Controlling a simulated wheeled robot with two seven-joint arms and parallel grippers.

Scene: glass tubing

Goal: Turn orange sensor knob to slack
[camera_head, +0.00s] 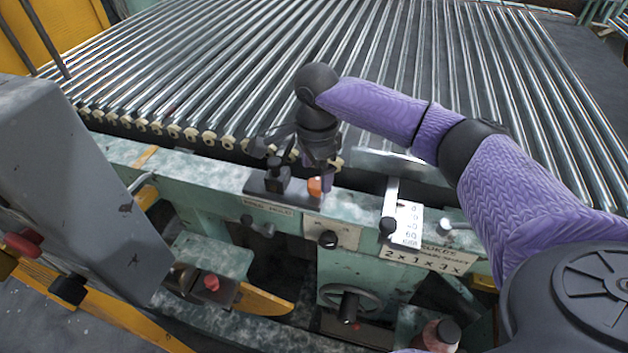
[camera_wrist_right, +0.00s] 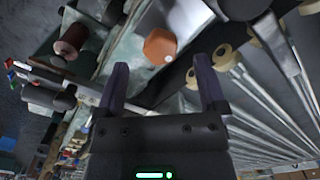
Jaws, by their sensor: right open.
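The orange sensor knob (camera_head: 315,186) sits on top of the pale green machine rail, just below my right gripper in the head view. It also shows in the right wrist view as an orange faceted knob (camera_wrist_right: 160,46) with a small white mark on its lower edge. My right gripper (camera_head: 318,172) hangs over the rail beside the knob. In the right wrist view its two fingers (camera_wrist_right: 163,88) are apart with nothing between them, and the knob lies just beyond the fingertips. I cannot tell whether they touch it. My left gripper is not in view.
A dark block with an upright black knob (camera_head: 278,172) stands left of the orange knob. A white scale plate (camera_head: 407,222) and black knob (camera_head: 388,227) are to the right. Long metal rollers (camera_head: 230,70) fill the back. A grey box (camera_head: 70,180) stands at left.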

